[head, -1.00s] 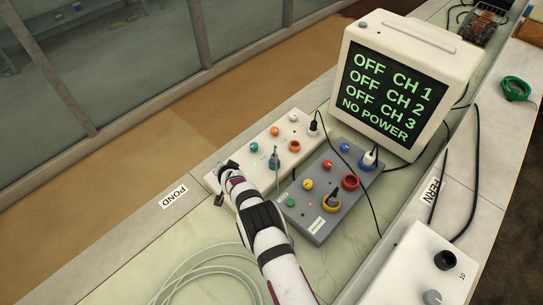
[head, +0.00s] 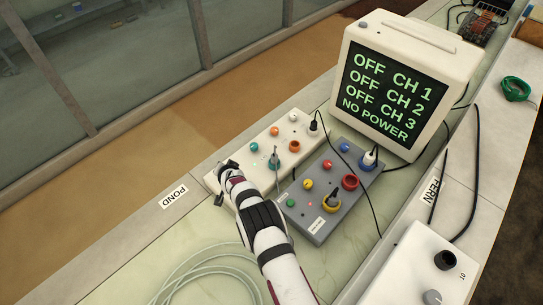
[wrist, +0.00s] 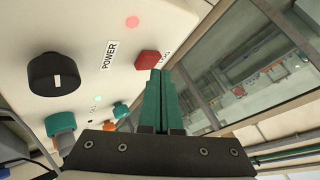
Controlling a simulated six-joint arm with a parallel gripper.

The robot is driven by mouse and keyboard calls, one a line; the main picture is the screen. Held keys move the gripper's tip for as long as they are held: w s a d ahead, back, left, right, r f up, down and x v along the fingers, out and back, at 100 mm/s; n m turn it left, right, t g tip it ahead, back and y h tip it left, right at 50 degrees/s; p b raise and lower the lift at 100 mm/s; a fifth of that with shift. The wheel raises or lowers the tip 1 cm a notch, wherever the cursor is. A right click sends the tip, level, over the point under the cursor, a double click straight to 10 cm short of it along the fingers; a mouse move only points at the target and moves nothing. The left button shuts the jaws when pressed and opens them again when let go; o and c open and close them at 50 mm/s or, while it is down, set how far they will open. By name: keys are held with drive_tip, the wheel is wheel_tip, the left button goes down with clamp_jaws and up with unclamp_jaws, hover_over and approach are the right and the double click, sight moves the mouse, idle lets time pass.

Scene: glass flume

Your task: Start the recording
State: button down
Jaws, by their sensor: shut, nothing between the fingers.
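The white box (head: 240,158) with coloured sockets stands on the bench, partly behind my arm. In the wrist view its face shows a black knob (wrist: 55,74), a POWER label (wrist: 109,54), a red button (wrist: 148,60) and a pinkish lamp (wrist: 132,22). A label beside the red button is partly hidden. My gripper (wrist: 166,74) is shut and empty, its teal fingertips close beside the red button; I cannot tell if they touch it. In the head view my gripper (head: 229,166) is over the white box's left end. The monitor (head: 394,88) reads OFF for CH 1, CH 2, CH 3 and NO POWER.
A grey box (head: 318,226) with coloured sockets and plugs stands right of the white box. Black cables run across it and toward the monitor. A coiled pale hose (head: 205,262) lies in front. Another white box (head: 415,268) with knobs is at lower right. POND (head: 173,196) marks the glass side.

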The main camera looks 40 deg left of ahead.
drive_tip(key=shift+r, duration=0.45)
wheel_tip(320, 180, up, 6)
drive_tip(key=shift+w, duration=0.1)
idle(0.7)
